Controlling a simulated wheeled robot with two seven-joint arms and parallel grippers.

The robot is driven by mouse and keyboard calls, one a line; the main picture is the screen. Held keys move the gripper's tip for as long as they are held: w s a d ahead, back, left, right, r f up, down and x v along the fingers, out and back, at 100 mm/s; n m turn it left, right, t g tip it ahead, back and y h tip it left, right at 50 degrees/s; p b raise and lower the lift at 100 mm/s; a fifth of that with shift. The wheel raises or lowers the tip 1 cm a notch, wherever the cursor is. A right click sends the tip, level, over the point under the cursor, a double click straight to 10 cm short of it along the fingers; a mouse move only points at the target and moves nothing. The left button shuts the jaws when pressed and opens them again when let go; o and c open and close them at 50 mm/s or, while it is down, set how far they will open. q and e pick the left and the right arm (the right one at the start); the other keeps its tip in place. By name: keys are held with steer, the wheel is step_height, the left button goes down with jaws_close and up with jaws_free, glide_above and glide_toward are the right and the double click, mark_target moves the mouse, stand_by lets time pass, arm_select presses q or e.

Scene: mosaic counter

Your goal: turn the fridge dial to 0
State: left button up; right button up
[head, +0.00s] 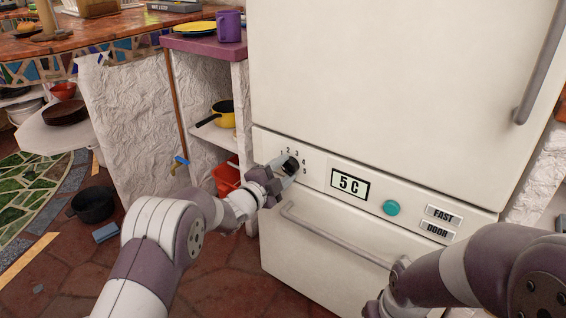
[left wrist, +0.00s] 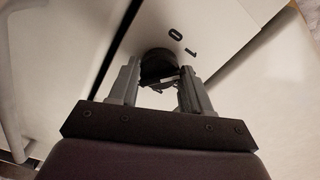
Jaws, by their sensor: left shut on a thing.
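The fridge (head: 400,90) is cream white, with a control strip between its upper door and lower drawer. The dark round dial (head: 291,164) is at the left of the strip, with small numbers around it, 1 to 5 showing in the head view. In the left wrist view the dial (left wrist: 156,66) sits between my fingers, with the numbers 0 and 1 beside it. My left gripper (head: 284,170) is shut on the dial. It also shows in the left wrist view (left wrist: 157,88). The dial's pointer is hidden.
A display (head: 350,184) reads 5 C. A teal button (head: 391,208) and the FAST (head: 442,215) and DOOR (head: 437,230) labels are to its right. The drawer handle (head: 335,238) runs below. A shelf with a yellow pan (head: 222,113) stands left of the fridge.

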arm_select(q)
steer(key=n+p, duration=0.3)
steer(key=n, duration=0.1)
steer(key=shift+r+n+p, duration=0.15)
steer(key=shift+n+p, duration=0.15)
steer(key=shift+f+n+p, duration=0.2)
steer(key=shift+n+p, duration=1.45)
steer(key=shift+n, duration=0.95)
steer(key=o, duration=1.1)
steer(key=shift+c, duration=0.2)
